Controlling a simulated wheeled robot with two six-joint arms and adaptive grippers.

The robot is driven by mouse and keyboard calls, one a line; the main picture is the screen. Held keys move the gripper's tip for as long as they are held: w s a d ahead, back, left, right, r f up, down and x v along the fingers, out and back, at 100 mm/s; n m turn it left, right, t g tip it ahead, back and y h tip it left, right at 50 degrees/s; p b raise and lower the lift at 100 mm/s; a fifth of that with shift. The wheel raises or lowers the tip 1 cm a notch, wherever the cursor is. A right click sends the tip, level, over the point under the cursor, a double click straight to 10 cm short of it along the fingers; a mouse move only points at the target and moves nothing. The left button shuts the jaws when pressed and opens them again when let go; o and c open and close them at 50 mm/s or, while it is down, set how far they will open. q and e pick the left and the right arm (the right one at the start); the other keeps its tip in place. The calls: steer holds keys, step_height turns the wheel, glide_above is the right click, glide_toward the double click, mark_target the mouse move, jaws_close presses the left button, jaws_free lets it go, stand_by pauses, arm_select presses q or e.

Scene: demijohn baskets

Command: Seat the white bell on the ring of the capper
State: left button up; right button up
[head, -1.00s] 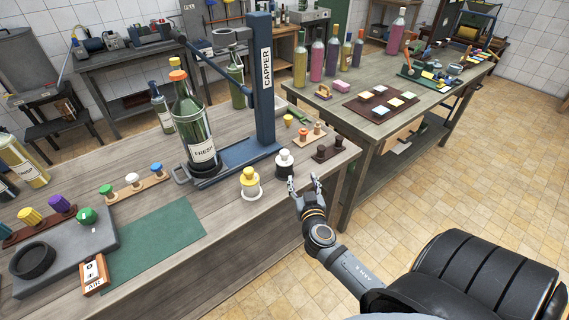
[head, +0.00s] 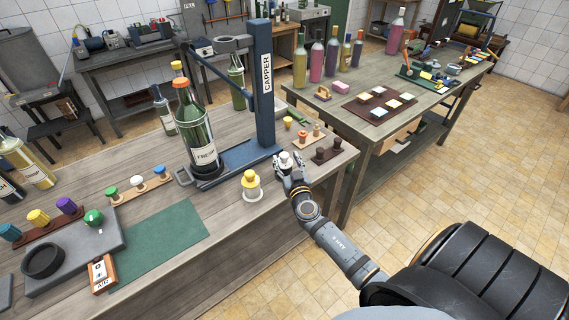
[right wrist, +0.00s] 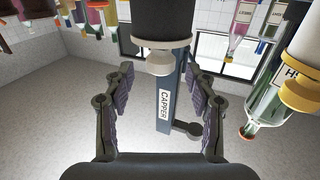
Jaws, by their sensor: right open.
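The white bell (head: 285,157) stands near the front edge of the bench, beside the foot of the blue capper (head: 264,95). My right gripper (head: 287,166) is open at the bell, one finger on each side. In the right wrist view, which looks upside down, the bell (right wrist: 160,63) with its black base (right wrist: 160,22) shows between the open fingers (right wrist: 160,88), with gaps on both sides. The capper's grey ring (head: 234,43) sticks out from the top of its post. A green bottle (head: 196,130) with an orange top stands on the capper's foot. My left gripper is out of view.
A yellow bell (head: 250,180) on a white base stands just left of my right gripper. Racks of stoppers (head: 318,140) stand to its right and behind. A green mat (head: 155,245) lies clear on the left. A second table (head: 400,115) stands at the right.

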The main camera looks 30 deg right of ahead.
mark_target(285, 158)
steer(key=x, duration=0.3)
steer(key=shift+w, duration=0.15)
steer(key=shift+c, duration=1.1)
jaws_close()
